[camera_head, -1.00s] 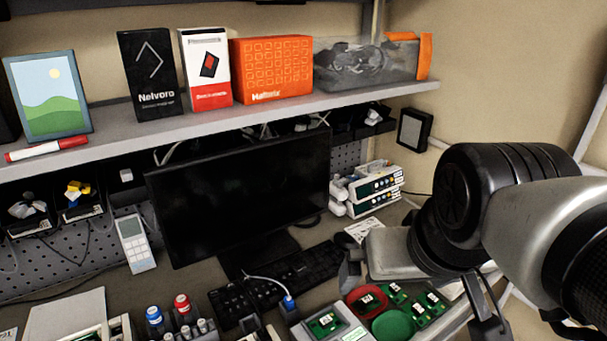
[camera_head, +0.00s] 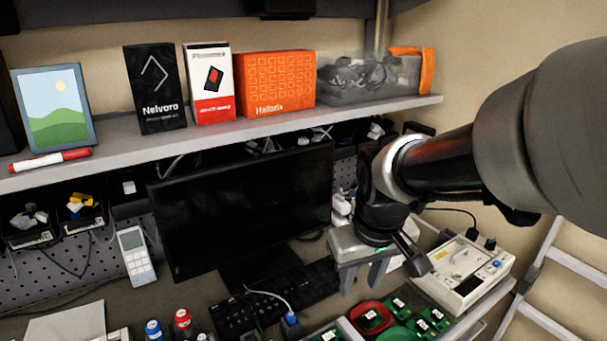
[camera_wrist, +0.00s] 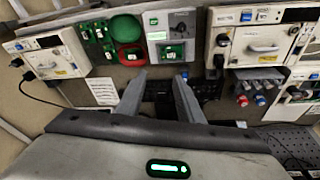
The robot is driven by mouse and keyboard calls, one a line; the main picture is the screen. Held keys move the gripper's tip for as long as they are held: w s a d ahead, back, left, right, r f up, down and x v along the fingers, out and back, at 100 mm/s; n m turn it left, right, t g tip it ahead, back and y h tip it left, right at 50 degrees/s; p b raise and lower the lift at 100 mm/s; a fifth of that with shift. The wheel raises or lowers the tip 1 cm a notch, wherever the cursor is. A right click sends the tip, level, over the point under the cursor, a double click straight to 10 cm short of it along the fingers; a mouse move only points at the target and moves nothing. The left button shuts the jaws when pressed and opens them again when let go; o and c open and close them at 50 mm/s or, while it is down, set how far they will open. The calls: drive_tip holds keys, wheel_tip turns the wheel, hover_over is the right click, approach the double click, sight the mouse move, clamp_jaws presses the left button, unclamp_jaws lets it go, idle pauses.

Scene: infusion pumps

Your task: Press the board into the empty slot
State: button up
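My gripper (camera_head: 362,277) is open with nothing between its fingers. It hangs in front of the monitor's right edge, above the bench. In the wrist view its two fingers (camera_wrist: 158,98) are apart and point toward the bench. Small green boards (camera_head: 437,314) lie at the bench's front right; they also show in the wrist view (camera_wrist: 95,32). A red round dish (camera_wrist: 131,62) holds a green board (camera_wrist: 131,53), with a green round dish (camera_wrist: 125,27) beside it. A pale grey unit (camera_wrist: 151,39) carries a green board (camera_wrist: 172,52). I cannot tell which slot is empty.
A pump (camera_head: 466,268) stands at the right edge of the bench. The monitor (camera_head: 240,205) and keyboard (camera_head: 300,282) lie left of my gripper. The shelf (camera_head: 300,118) with boxes runs above. More pumps (camera_wrist: 262,44) show in the wrist view.

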sight(328, 337)
drive_tip(key=w+a+f+n+g, duration=0.1)
drive_tip(key=w+f, duration=0.1)
drive_tip(key=f, duration=0.3)
drive_tip(key=w+a+f+n+g, duration=0.1)
drive_tip(key=w+f, duration=0.1)
drive_tip(key=f, duration=0.4)
drive_tip(key=w+a+f+n, duration=0.1)
drive_tip(key=a+f, duration=0.1)
drive_tip(key=f, duration=0.3)
drive_tip(key=shift+w+f+g, duration=0.3)
drive_tip(key=shift+w+g, duration=0.1)
wheel_tip(328, 337, down, 8)
drive_tip(key=b, duration=0.6)
drive_tip(key=shift+r, duration=0.2)
clamp_jaws()
drive_tip(key=shift+r+p, duration=1.85)
drive_tip(key=shift+r, duration=0.7)
